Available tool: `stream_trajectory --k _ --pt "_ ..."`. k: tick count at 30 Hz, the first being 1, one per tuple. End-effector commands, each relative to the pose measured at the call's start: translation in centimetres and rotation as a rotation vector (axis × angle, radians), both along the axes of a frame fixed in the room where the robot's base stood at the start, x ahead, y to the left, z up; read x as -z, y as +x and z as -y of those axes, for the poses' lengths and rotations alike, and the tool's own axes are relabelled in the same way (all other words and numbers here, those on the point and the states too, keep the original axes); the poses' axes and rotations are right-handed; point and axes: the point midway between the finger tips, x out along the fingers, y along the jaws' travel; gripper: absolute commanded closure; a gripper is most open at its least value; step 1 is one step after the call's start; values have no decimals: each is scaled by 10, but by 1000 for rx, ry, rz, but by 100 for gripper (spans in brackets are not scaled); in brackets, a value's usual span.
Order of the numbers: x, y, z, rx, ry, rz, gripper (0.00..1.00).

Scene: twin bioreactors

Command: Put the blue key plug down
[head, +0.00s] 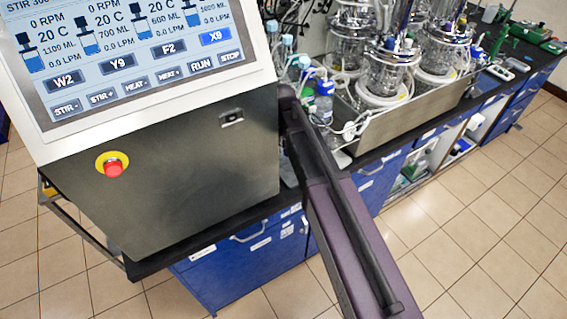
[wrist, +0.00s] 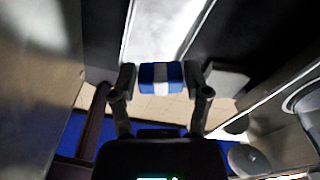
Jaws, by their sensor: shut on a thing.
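In the wrist view, my gripper (wrist: 162,80) is shut on the blue key plug (wrist: 147,76). The plug is a small blue block with a white band across its middle, and one finger presses on each side of it. A dark surface and a bright pale strip lie beyond the plug, with tan floor below. I cannot tell whether the plug touches anything besides the fingers. In the head view, neither my gripper nor the plug can be made out; my dark arm runs up beside the console.
The grey console (head: 190,175) has a lit screen, a red stop button (head: 113,168) and a small dark socket (head: 231,118). It stands on a black bench top (head: 250,218). To the right, glass vessels (head: 390,72) stand in a metal tray (head: 405,118), with bottles (head: 323,100) beside it.

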Motion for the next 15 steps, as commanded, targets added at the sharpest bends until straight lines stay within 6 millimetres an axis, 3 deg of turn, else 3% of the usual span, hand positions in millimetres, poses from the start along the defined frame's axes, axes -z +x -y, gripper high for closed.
stream_trajectory --k 1,6,15 --pt "11 0 0 0 0 0 96" --pt "27 0 0 -1 0 0 96" --pt "39 0 -1 -1 0 0 96"
